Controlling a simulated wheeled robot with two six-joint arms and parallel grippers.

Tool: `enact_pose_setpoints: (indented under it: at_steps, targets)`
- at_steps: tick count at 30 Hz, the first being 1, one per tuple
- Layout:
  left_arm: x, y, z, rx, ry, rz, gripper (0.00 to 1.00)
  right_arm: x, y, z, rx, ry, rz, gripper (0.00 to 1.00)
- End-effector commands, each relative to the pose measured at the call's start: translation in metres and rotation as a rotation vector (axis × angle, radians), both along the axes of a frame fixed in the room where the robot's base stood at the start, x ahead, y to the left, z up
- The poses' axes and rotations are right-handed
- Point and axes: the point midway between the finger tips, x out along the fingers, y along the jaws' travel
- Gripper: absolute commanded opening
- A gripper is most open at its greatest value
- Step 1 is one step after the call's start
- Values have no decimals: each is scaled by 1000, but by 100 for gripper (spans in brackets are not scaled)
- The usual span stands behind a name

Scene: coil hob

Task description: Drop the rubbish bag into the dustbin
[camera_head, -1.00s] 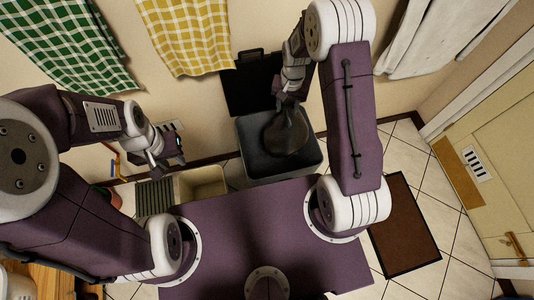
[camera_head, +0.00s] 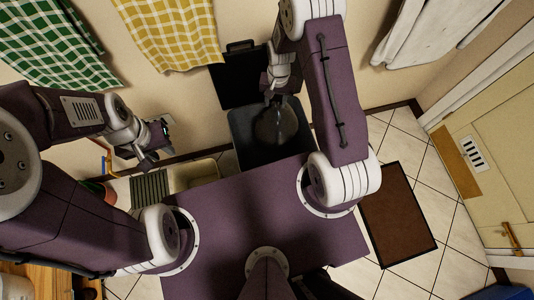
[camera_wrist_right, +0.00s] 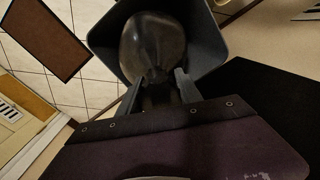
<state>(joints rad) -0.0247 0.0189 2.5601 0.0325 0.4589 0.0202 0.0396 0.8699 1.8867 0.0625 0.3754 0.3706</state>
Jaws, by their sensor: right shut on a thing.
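The dark, shiny rubbish bag (camera_head: 274,126) hangs over the mouth of the dustbin, its lower part seeming to be within the rim; its exact depth is hard to tell. It also shows in the right wrist view (camera_wrist_right: 150,48). The dark grey dustbin (camera_head: 243,150) stands against the wall with its black lid (camera_head: 235,84) open behind it. My right gripper (camera_head: 272,97) is above the bin, shut on the bag's neck; its fingers show in the right wrist view (camera_wrist_right: 160,92). My left gripper (camera_head: 152,162) is away to the left; its fingers are too small to judge.
A beige bin (camera_head: 198,175) and a slatted green-grey box (camera_head: 150,188) stand left of the dustbin. A brown mat (camera_head: 398,215) lies on the tiles at right, before a door (camera_head: 495,150). Cloths hang on the wall above.

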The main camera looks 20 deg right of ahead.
Motion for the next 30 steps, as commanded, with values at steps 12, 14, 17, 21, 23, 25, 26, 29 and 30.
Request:
enact_pose_setpoints:
  at_steps: [12,14,17,21,23,25,26,29,30]
  targets:
    - [0,0,-48,0,0,0,31,0,0,-51,0,-1,0,0]
    - [0,0,-53,0,0,0,31,0,0,-56,0,-1,0,0]
    - [0,0,-57,0,0,0,31,1,0,-60,0,-1,0,0]
    - [0,0,-55,0,0,0,31,1,0,-58,0,-1,0,0]
    - [0,0,-54,0,0,0,31,0,0,-58,0,-1,0,0]
    - [0,0,-54,0,0,0,31,0,0,-58,0,-1,0,53]
    - [0,0,-54,0,0,0,31,0,0,-58,0,-1,0,61]
    - [0,0,-54,0,0,0,31,0,0,-58,0,0,0,67]
    - [0,0,-54,0,0,0,31,0,0,-58,0,0,0,67]
